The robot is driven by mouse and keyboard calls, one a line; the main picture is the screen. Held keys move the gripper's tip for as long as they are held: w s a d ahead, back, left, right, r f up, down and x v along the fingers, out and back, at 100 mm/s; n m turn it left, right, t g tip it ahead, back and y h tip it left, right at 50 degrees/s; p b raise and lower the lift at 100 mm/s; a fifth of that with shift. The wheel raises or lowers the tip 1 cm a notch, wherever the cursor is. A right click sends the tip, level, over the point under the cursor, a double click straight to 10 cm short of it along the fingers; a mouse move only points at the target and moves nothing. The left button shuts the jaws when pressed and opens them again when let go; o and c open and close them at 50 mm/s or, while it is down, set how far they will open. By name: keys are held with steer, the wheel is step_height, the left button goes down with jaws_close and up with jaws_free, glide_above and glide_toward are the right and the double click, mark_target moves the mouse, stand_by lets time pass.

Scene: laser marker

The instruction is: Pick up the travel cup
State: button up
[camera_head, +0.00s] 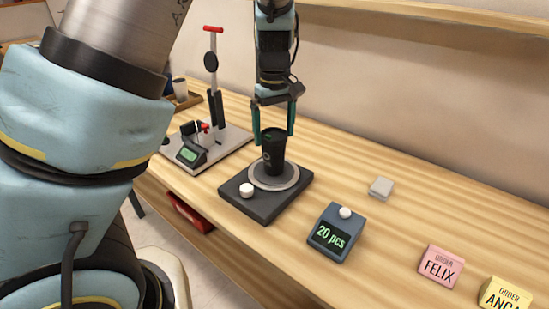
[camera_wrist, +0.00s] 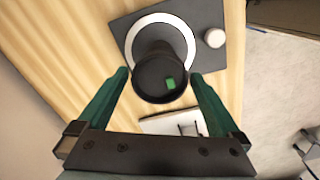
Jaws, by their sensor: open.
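The travel cup (camera_head: 273,154) is black and stands upright on the round grey plate (camera_head: 287,182) of a dark square base (camera_head: 244,204). In the wrist view the cup (camera_wrist: 152,72) shows from above, with a dark lid and a small green patch. My gripper (camera_head: 274,133) is open above the cup, its green fingers on either side of the cup's top. In the wrist view the gripper (camera_wrist: 159,78) has a finger at each side of the lid, with gaps showing. I cannot tell how far down the fingers reach along the cup.
A white knob (camera_head: 246,190) sits on the base's front corner. A press stand with a red handle (camera_head: 213,30) stands behind left. A counter reading "20 pcs" (camera_head: 328,235), a small grey block (camera_head: 381,187), and pink (camera_head: 440,266) and yellow (camera_head: 503,294) order cards lie right.

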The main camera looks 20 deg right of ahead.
mark_target(274, 137)
steer(key=shift+w+f+p, duration=0.15)
steer(key=shift+f+p, duration=0.25)
steer(key=shift+f, duration=1.85)
steer(key=c, duration=0.6)
